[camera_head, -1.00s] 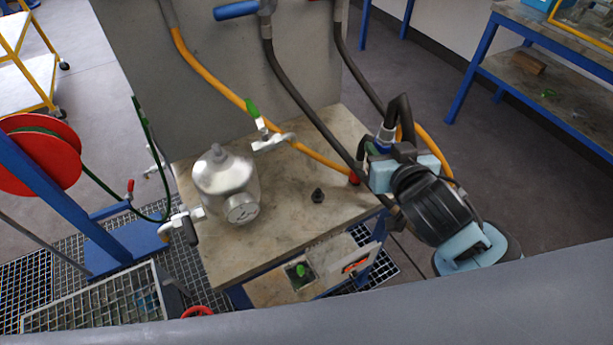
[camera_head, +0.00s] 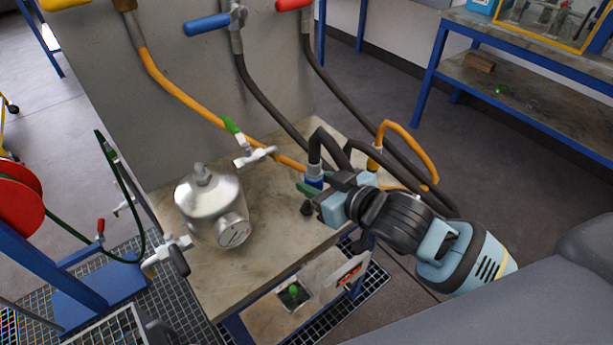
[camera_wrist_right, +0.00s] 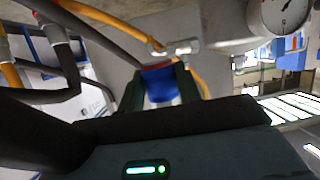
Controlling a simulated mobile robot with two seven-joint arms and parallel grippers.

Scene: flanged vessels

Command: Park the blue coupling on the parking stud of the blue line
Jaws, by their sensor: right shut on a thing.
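The blue coupling (camera_head: 315,181), on the end of a dark hose, is held upright in my right gripper (camera_head: 314,190) above the bench top. In the right wrist view the blue coupling (camera_wrist_right: 161,86) sits between the two dark green fingers, which are shut on it. A short dark stud (camera_head: 306,208) stands on the bench (camera_head: 262,245), just below and in front of the coupling in the head view, partly crowded by the gripper. The coupling looks apart from the stud. My left gripper is not in view.
A silver vessel with a gauge (camera_head: 212,205) stands on the bench left of the stud. A green-handled valve (camera_head: 250,153) and an orange hose (camera_head: 185,95) lie behind. The blue-handled valve (camera_head: 213,22) is on the grey panel. The bench front is clear.

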